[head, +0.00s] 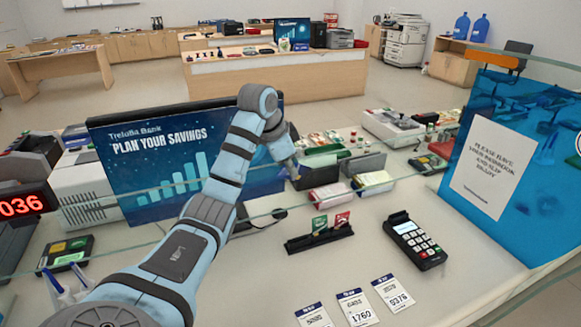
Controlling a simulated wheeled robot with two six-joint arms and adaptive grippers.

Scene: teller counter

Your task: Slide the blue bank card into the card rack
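The card rack (319,239) is a long black holder on the counter, right of centre. A green card and a red card stand upright in it, and part of its length looks empty. My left arm reaches in from the lower left, and its gripper (292,170) points down behind and above the rack, apart from it. The gripper is small and partly turned away, so I cannot tell whether its fingers are open or shut. I cannot clearly make out the blue bank card. My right gripper is not in view.
A black card terminal (415,240) stands right of the rack. Numbered paper tickets (357,308) lie in front. A savings screen (150,160) stands behind my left arm, and a blue notice panel (515,160) stands at right. Stacked booklets (331,195) lie behind the rack.

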